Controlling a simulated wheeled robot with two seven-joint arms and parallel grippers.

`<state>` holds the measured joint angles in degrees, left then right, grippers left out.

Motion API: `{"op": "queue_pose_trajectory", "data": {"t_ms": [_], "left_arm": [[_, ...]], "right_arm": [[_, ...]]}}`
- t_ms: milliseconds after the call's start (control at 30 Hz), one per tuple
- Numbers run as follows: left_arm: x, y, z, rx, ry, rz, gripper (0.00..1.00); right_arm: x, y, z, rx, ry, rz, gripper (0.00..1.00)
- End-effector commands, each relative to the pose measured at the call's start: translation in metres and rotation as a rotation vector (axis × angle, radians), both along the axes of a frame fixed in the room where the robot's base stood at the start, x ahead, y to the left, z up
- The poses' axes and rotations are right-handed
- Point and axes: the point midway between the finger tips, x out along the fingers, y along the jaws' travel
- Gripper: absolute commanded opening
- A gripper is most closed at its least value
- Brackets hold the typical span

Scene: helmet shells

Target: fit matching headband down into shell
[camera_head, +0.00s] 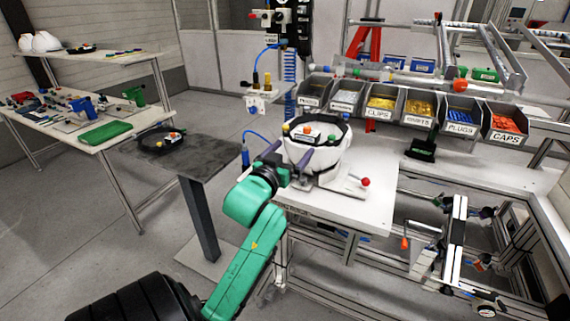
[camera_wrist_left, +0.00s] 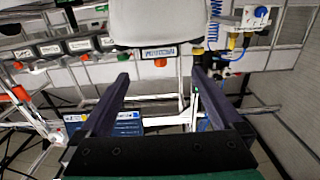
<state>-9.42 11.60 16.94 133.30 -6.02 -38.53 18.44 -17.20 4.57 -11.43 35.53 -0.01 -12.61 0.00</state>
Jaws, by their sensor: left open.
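A white helmet shell (camera_head: 302,157) sits open side up on the workbench. A black headband (camera_head: 345,131) with a white label plate and coloured knobs lies at its opening; I cannot tell how deeply it is seated. My left gripper (camera_head: 291,154) is open at the shell's near side, its two dark fingers apart and pointing towards it. In the left wrist view nothing shows between the left gripper's fingers (camera_wrist_left: 160,76); a pale rounded body, probably the shell (camera_wrist_left: 158,22), is beyond them. A second dark headband (camera_head: 160,141) lies on a dark pedestal at left. My right gripper is not in view.
Labelled bins (camera_head: 383,104) of small parts line the bench's back. A white fixture with a red knob (camera_head: 365,182) stands right of the shell. A side table (camera_head: 72,124) holds tools and a green case (camera_head: 104,133). Floor between pedestal and side table is clear.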

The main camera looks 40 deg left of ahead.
Motion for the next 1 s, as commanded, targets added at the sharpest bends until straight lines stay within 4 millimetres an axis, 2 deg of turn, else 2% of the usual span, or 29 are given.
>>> {"op": "queue_pose_trajectory", "data": {"t_ms": [33, 100, 233, 867, 967, 1000], "left_arm": [[-0.012, -0.004, -0.005, 0.001, 0.001, 0.000, 1.00], [-0.026, -0.009, -0.004, 0.000, 0.001, 0.001, 1.00], [-0.038, -0.013, -0.001, 0.001, 0.000, 0.001, 1.00], [-0.039, -0.014, 0.000, 0.001, -0.001, 0.000, 1.00], [-0.038, -0.017, -0.012, -0.006, 0.040, -0.007, 1.00], [-0.037, -0.023, -0.026, -0.016, 0.091, -0.016, 1.00]], "right_arm": [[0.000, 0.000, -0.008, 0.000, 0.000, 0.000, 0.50], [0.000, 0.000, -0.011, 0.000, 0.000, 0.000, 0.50], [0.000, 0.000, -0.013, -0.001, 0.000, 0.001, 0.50], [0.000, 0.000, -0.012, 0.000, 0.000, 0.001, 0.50], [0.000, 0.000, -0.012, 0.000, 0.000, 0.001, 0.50], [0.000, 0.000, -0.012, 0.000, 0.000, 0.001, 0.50]]}}
